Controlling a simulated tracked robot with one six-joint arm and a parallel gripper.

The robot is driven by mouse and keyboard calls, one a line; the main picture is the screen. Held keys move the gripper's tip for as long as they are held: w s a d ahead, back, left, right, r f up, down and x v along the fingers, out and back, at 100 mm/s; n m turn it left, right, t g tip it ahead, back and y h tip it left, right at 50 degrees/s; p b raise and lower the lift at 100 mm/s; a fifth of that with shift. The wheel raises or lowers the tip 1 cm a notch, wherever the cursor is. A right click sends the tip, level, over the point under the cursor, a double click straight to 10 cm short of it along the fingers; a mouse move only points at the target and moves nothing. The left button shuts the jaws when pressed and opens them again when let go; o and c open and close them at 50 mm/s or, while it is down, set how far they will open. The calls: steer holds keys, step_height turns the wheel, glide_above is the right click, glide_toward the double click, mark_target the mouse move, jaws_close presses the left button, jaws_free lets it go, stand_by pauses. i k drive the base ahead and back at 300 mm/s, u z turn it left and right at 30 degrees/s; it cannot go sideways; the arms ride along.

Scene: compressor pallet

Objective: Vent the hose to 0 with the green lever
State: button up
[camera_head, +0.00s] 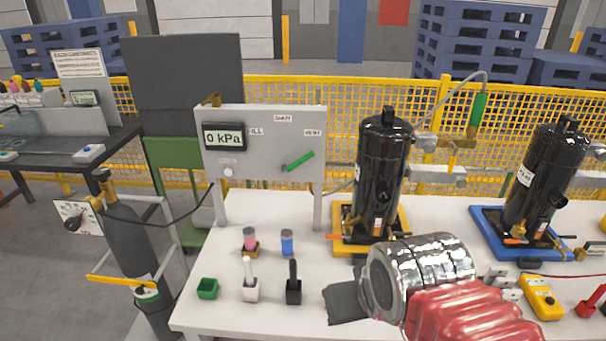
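The green lever (299,161) is on the front of an upright grey panel (262,170) at the back left of the white table. Its handle slants up to the right from a pivot at its lower left, on the side of a label that seems to read VENT. The panel's display (224,136) reads 0 kPa. A dark hose (189,216) runs from near the panel towards a grey cylinder at the left. My arm's shiny metal and red segments show at the lower right, well away from the lever. My gripper's fingers are not visible.
Two black compressors (381,180) (541,180) stand on yellow and blue bases on the white table (225,315). Small cups and coloured containers (250,280) stand in front of the panel. A dark grey flat piece (342,304) lies beside my arm. A yellow mesh fence (290,90) is behind.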

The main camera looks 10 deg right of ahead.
mark_target(285, 169)
steer(key=k, duration=0.65)
steer(key=u, duration=0.5)
steer(key=i, duration=1.65)
steer(key=u, duration=0.15)
